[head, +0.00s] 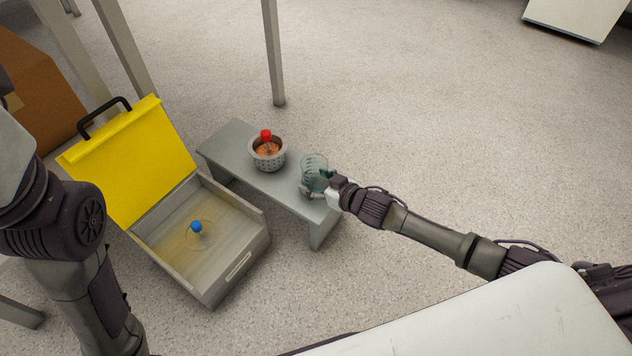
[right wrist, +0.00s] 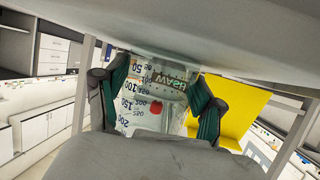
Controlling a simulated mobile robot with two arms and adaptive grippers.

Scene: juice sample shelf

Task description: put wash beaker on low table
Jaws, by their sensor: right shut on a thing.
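The wash beaker (head: 311,168), clear and greenish, is at the right end of the grey low table (head: 232,143). My right gripper (head: 326,182) is shut on it from the right. In the right wrist view the beaker (right wrist: 150,75) is between the two dark green finger pads, with "WASH" and volume marks showing. The beaker looks about upright. I cannot tell whether its base touches the table top. My left arm comes in at the left of the head view, but its gripper is out of view.
An open case with a yellow lid (head: 135,160) and a blue-topped flask (head: 197,229) inside is at the left. A cardboard box (head: 38,95) is behind it.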

